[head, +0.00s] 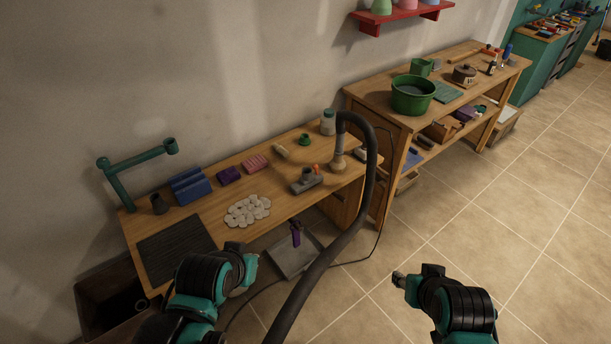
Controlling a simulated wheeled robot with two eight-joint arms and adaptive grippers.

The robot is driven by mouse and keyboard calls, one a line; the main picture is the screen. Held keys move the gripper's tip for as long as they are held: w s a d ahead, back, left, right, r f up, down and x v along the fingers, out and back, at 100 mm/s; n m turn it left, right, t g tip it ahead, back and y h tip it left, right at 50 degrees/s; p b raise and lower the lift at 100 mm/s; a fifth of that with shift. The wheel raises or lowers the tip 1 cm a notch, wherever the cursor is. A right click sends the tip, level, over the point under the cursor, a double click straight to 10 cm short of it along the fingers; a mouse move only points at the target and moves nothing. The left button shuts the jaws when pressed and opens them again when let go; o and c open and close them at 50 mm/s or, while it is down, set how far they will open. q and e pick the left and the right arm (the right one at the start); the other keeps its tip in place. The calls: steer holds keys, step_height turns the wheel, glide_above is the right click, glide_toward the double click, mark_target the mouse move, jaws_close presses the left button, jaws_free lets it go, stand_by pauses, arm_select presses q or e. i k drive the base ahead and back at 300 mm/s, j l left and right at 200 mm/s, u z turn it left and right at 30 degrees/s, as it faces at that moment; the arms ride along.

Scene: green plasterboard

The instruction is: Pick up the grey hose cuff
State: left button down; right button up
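A thick dark hose (368,185) arches over the right part of the near workbench (215,215). Its far end points down onto the bench in a pale grey-beige end piece (338,158), which looks like the cuff, though I cannot tell for sure. My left gripper (252,268) is in front of the bench, low in the head view, apart from these things. My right gripper (399,279) is over the floor, right of the hose. Their fingers are too small or hidden to judge.
A teal arm-like stand (137,163) rises at left. A grey dustpan (286,262) lies below. Floor (500,220) at right is clear.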

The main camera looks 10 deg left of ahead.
mark_target(339, 151)
steer(key=i+j+z, duration=0.1)
steer(key=i+z, duration=0.2)
steer(key=i, duration=0.2)
steer(key=i+j+z, duration=0.25)
steer(key=i, duration=0.3)
steer(key=i+j+z, duration=0.3)
steer(key=i, duration=0.2)
